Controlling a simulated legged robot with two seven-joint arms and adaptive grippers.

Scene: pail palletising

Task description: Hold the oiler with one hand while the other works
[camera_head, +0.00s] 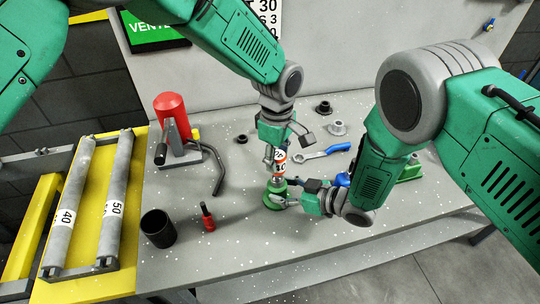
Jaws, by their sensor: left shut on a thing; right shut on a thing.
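My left gripper (278,158) comes down from above and is shut on the oiler's upper part; an orange-and-white marking shows there. My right gripper (284,198) reaches in from the right, low over the bench, and is shut on the oiler at its green base. The fingers and arm links hide part of the oiler, so the exact contact is hard to see.
A red cylinder on a grey stand (170,112) with a bent bar is at the left. A black cup (158,228) and a small red-and-black tool (207,218) stand front left. A blue-ended wrench (322,152) and dark rings (324,108) lie behind. Rollers (68,205) border the bench.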

